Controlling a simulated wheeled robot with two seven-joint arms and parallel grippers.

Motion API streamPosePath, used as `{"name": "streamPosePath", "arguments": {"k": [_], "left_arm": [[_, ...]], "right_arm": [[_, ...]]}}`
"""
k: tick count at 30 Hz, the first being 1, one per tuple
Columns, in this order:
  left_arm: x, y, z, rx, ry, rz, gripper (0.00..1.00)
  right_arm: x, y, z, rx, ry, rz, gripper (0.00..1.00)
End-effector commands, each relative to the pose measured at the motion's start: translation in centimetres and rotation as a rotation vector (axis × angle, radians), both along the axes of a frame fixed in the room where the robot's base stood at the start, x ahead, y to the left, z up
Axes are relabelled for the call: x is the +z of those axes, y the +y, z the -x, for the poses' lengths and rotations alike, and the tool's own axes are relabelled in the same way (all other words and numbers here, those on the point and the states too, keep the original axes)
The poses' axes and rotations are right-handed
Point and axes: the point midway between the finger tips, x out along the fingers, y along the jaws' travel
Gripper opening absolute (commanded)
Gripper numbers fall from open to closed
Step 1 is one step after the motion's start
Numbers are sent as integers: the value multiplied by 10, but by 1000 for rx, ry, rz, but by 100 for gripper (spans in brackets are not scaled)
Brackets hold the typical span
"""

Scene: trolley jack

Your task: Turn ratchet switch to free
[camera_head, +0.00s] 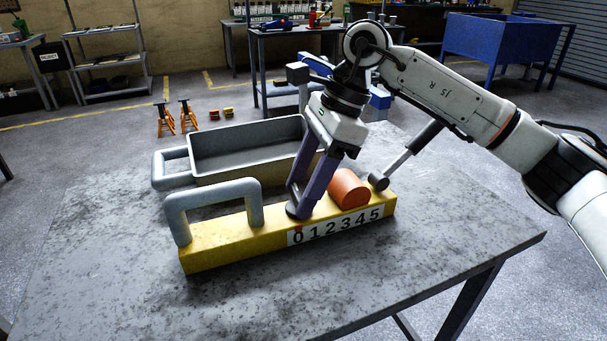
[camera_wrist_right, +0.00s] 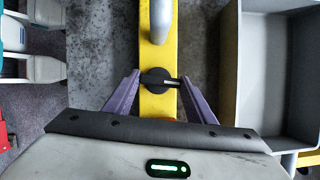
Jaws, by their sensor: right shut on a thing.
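The trolley jack is a long yellow bar (camera_head: 225,238) with a grey loop handle (camera_head: 212,192) at its left end and a 0 to 5 number strip (camera_head: 345,223) on its front. The ratchet switch, a round black knob with a bar across it (camera_wrist_right: 157,81), sits on top of the yellow bar. My right gripper (camera_head: 302,208) points down at the knob, its purple fingers on either side of it. It is shut on the knob; in the head view the fingers largely hide the knob. My left gripper is not in view.
An orange cylinder (camera_head: 349,189) and a grey lever (camera_head: 407,157) stand at the bar's right end. An open grey tray (camera_head: 245,140) lies just behind the bar. The grey table (camera_head: 110,265) is clear in front and to the left.

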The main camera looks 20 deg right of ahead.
Motion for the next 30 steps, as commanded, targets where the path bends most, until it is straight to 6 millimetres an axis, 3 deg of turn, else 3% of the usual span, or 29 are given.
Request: {"name": "streamPosePath", "arguments": {"k": [9,25,26,29,30], "left_arm": [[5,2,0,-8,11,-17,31],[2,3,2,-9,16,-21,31],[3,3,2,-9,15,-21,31],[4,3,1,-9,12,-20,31],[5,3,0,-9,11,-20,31]], "right_arm": [[2,0,-1,122,-3,0,28],[1,0,-1,148,-4,0,28],[1,0,-1,148,-4,0,52],[1,0,-1,147,-4,0,68],[1,0,-1,147,-4,0,69]]}}
